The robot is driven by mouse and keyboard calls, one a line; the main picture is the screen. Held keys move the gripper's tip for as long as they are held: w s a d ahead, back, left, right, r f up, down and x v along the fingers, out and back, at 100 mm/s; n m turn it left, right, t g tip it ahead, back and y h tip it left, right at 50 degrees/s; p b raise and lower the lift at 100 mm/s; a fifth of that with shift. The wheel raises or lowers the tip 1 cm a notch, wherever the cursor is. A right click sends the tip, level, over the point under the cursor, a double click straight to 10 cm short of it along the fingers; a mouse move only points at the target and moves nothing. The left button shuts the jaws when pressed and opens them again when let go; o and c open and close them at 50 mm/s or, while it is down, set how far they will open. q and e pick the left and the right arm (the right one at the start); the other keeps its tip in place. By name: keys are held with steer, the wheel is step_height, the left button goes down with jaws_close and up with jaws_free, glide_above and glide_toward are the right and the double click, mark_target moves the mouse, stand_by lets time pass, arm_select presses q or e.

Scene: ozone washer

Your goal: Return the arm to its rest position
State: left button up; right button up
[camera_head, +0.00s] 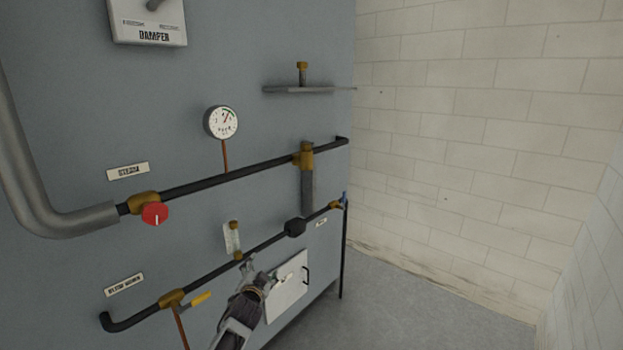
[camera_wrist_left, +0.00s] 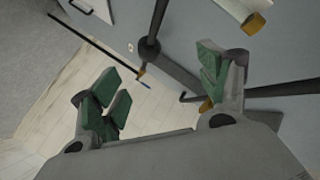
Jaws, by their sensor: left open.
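My left gripper (camera_head: 262,275) is in front of the lower part of the grey machine (camera_head: 255,140), close to the lower black pipe (camera_head: 205,272) and the white hatch (camera_head: 289,290). In the left wrist view its two green-padded fingers (camera_wrist_left: 160,88) are spread apart with nothing between them. The lower pipe and a brass fitting (camera_wrist_left: 254,23) lie beyond the fingers there. I cannot tell whether the gripper touches the pipe. My right gripper is in neither view.
A red-knobbed valve (camera_head: 155,213), a gauge (camera_head: 221,121) and a yellow lever (camera_head: 201,298) stick out from the machine. Open floor (camera_head: 400,300) lies right of the machine, up to a white block wall (camera_head: 480,130).

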arm_select(q)
steer(key=s+a+f+n+g, duration=0.15)
steer(key=s+f, duration=0.25)
steer(key=f, duration=0.7)
steer(key=s+a+f+n+g+h, duration=0.1)
steer(key=s+f+g, duration=0.15)
steer(key=f, duration=0.85)
steer(key=s+a+f+n+g, duration=0.15)
steer(key=s+f, duration=0.35)
steer(key=f, duration=0.6)
steer(key=s+a+f+g, duration=0.2)
steer(key=s+a+f, duration=0.1)
steer(key=s+f, duration=0.75)
steer(key=s+a+f+n+g+y, duration=0.1)
steer(key=s+a+f+g, duration=0.1)
steer(key=s+f, duration=0.7)
steer(key=s+a+f+n+g, duration=0.15)
steer(key=s+f, duration=0.45)
steer(key=s, duration=0.7)
steer(key=s+f+g, duration=0.1)
steer(key=s+f, duration=0.1)
steer(key=s, duration=1)
steer(key=s+a+f+g, duration=0.1)
steer(key=s+f+g, duration=0.1)
steer(key=s, duration=1)
steer(key=shift+s+a+f+m, duration=0.15)
steer(key=shift+a+f+m, duration=0.05)
steer(key=shift+m, duration=0.25)
steer(key=shift+c, duration=0.4)
